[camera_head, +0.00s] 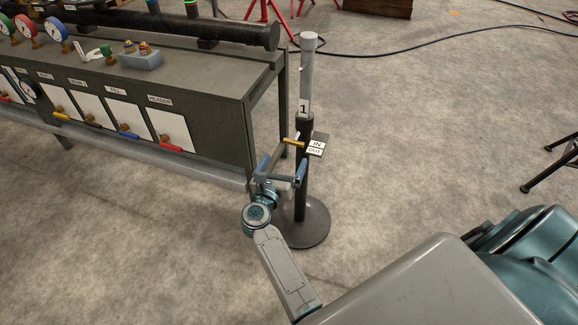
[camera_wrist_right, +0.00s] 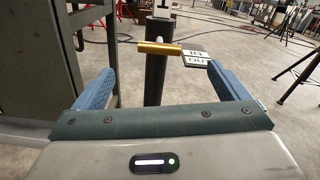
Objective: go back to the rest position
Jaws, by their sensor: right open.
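My right gripper (camera_head: 282,167) shows in the head view just in front of the numbered stand (camera_head: 303,195). Its two blue fingers are apart. In the right wrist view my right gripper (camera_wrist_right: 160,70) is open with nothing between its fingers. Beyond the fingers is the stand's dark post (camera_wrist_right: 155,78), with a brass bar (camera_wrist_right: 159,48) across it and an IN/OUT plate (camera_wrist_right: 196,58) on the right. The brass bar (camera_head: 294,142) is above the gripper in the head view and looks apart from it. My left gripper is not in view.
A dark bench (camera_head: 225,90) with gauges, labelled panels and coloured valve handles stands at the left, close to the stand. A dark pipe (camera_head: 170,25) lies on its top. Cables (camera_head: 420,45) cross the floor at the back.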

